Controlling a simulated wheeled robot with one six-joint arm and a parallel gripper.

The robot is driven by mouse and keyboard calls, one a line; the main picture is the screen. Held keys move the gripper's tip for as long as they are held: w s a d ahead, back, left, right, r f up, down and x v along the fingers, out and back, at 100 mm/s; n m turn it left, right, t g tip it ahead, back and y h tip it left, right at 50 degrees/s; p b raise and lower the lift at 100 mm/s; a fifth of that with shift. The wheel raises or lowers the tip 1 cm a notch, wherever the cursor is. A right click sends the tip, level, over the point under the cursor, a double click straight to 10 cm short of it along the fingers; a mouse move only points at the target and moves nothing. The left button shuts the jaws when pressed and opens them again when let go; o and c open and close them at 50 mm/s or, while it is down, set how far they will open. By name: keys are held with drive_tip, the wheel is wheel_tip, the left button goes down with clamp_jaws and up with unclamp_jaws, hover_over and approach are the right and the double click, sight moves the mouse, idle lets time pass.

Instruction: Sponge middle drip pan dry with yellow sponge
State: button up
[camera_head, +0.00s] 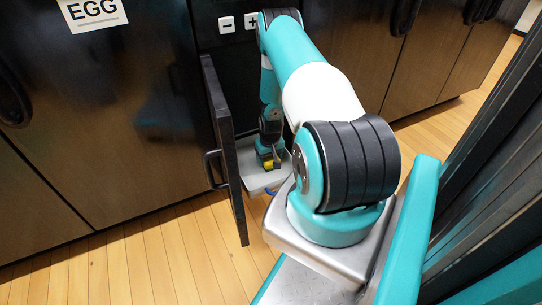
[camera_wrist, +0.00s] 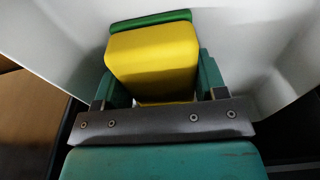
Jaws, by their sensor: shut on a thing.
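The yellow sponge (camera_wrist: 153,62) has a green strip along its far edge. My gripper (camera_wrist: 160,78) is shut on it, with one teal finger on each side. The pale grey drip pan (camera_wrist: 255,45) surrounds the sponge in the wrist view; I cannot tell whether the sponge touches its floor. In the head view the pan (camera_head: 253,181) shows low beside an open door, with my gripper (camera_head: 269,157) and the sponge (camera_head: 268,165) over it. My arm hides much of the pan.
An open dark door (camera_head: 226,145) with a handle stands just left of the pan. Dark cabinets (camera_head: 95,120) run along both sides. Plus and minus buttons (camera_head: 227,24) sit above. The wooden floor (camera_head: 150,265) is clear at the front left.

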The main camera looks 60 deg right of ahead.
sight(251, 168)
drive_tip(key=shift+w+a+p, duration=0.2)
drive_tip(key=shift+w+a, duration=0.4)
drive_tip(key=shift+a, duration=0.45)
drive_tip(key=shift+w+a+p, duration=0.25)
drive_tip(key=shift+w+a, duration=0.4)
drive_tip(key=shift+a, duration=0.4)
drive_tip(key=shift+w+a+p, duration=0.2)
drive_tip(key=shift+w+a, duration=0.4)
drive_tip(key=shift+a, duration=0.45)
drive_tip(key=shift+r, duration=0.1)
wheel_tip(251, 168, up, 6)
drive_tip(key=p, duration=0.5)
drive_tip(key=shift+r+p, duration=1.25)
drive_tip(key=shift+r, duration=0.25)
